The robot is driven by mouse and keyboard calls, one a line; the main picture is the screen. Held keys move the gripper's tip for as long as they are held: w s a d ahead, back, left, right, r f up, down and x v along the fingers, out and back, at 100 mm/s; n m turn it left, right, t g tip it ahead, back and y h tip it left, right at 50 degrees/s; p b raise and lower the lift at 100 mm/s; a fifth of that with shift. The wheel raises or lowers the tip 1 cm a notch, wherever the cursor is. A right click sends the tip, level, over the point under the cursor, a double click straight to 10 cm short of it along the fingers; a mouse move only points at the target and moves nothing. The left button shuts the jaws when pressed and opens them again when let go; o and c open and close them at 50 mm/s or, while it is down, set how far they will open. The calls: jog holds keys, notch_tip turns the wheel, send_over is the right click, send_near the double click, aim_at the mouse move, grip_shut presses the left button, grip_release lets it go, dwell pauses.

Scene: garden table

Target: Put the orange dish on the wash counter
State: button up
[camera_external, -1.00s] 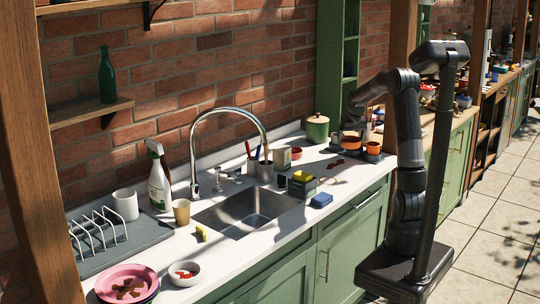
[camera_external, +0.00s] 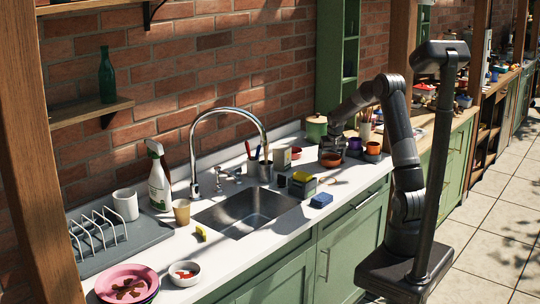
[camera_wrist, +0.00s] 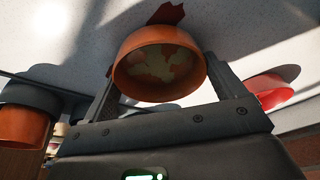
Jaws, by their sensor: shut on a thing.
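The orange dish (camera_wrist: 160,62) is a round bowl with pale and brownish stains inside. In the wrist view it sits between the two fingers of my gripper (camera_wrist: 165,85), which is shut on it. In the external view the dish (camera_external: 331,159) is at the far right part of the white wash counter (camera_external: 240,262), right of the sink, under my gripper (camera_external: 336,138). It is level and low over the countertop. I cannot tell whether its base touches the surface. The fingertips are partly hidden in the external view.
A red bowl (camera_external: 297,153) stands close to the left of the dish. A purple cup (camera_external: 354,143) and an orange cup (camera_external: 372,147) stand to its right. A sponge stack (camera_external: 302,184) and blue sponge (camera_external: 321,200) lie nearer the sink (camera_external: 245,212). A dark-red patch (camera_wrist: 166,13) lies on the counter.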

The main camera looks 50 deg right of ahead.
jog(key=shift+f, duration=0.1)
jog(key=o, duration=0.8)
jog(key=v, duration=1.1)
jog(key=s+a+r+n, duration=0.2)
jog(key=s+a+r, duration=0.4)
jog(key=a, duration=0.4)
jog(key=shift+s+a+r+n+t+y, duration=0.3)
jog(key=shift+s+a+n+t, duration=0.45)
jog(key=shift+s+a, duration=2.6)
jog(key=shift+s+a+r+n+t+y, duration=0.25)
jog(key=shift+s+a+n, duration=0.95)
jog(key=shift+s+a, duration=2.15)
jog(key=shift+s+a+r+n+t+y, duration=0.3)
jog(key=shift+s+a+n+t, duration=0.5)
jog(key=shift+s+a, duration=2.5)
